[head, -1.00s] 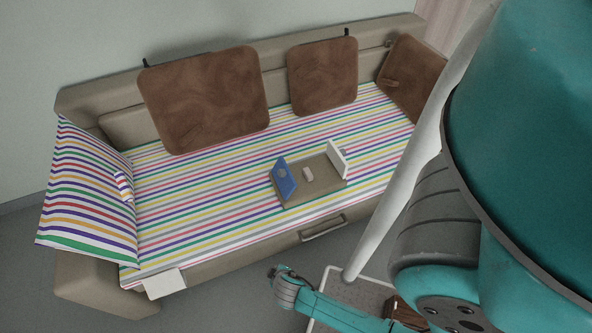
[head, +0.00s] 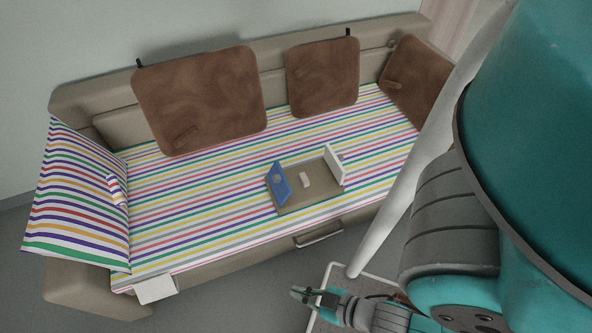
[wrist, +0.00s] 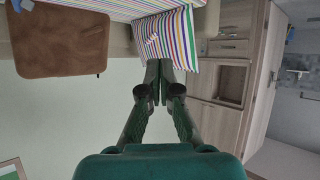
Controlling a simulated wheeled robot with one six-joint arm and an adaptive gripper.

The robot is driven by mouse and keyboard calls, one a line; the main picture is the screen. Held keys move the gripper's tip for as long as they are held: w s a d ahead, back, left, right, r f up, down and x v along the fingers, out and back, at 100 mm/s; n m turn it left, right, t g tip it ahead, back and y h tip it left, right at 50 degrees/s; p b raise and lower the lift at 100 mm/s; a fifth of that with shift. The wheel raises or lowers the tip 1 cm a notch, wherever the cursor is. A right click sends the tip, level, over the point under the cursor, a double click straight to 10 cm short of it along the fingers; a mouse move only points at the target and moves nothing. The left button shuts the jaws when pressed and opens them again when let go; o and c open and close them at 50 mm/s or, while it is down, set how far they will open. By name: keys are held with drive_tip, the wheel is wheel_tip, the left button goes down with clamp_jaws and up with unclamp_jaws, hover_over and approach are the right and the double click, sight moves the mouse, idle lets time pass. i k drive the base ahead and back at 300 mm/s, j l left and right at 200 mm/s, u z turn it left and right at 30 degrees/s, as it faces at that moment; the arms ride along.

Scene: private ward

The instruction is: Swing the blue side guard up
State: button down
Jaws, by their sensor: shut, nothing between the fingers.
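The blue side guard (head: 278,183) is a small blue panel with a pale round mark, at the left edge of a flat brown tray (head: 297,204) on the striped couch. It stands tilted up from the tray; its exact angle is hard to tell. A white panel (head: 334,165) stands at the tray's right edge. A small pale block (head: 304,180) lies between them. My gripper (head: 300,294) is in front of the couch, well apart from the guard. In the wrist view its fingers (wrist: 160,72) are together and empty.
The couch has brown cushions (head: 200,100) along its back and a striped pillow (head: 78,200) at the left end. A couch-front handle (head: 318,235) and a white plate (head: 156,289) are near its front edge. Grey floor (head: 235,305) is free in front.

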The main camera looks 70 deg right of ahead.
sight(282, 190)
drive_tip(key=k+l, duration=0.1)
drive_tip(key=l, duration=0.5)
drive_tip(key=k+l+z, duration=0.1)
drive_tip(key=l, duration=0.55)
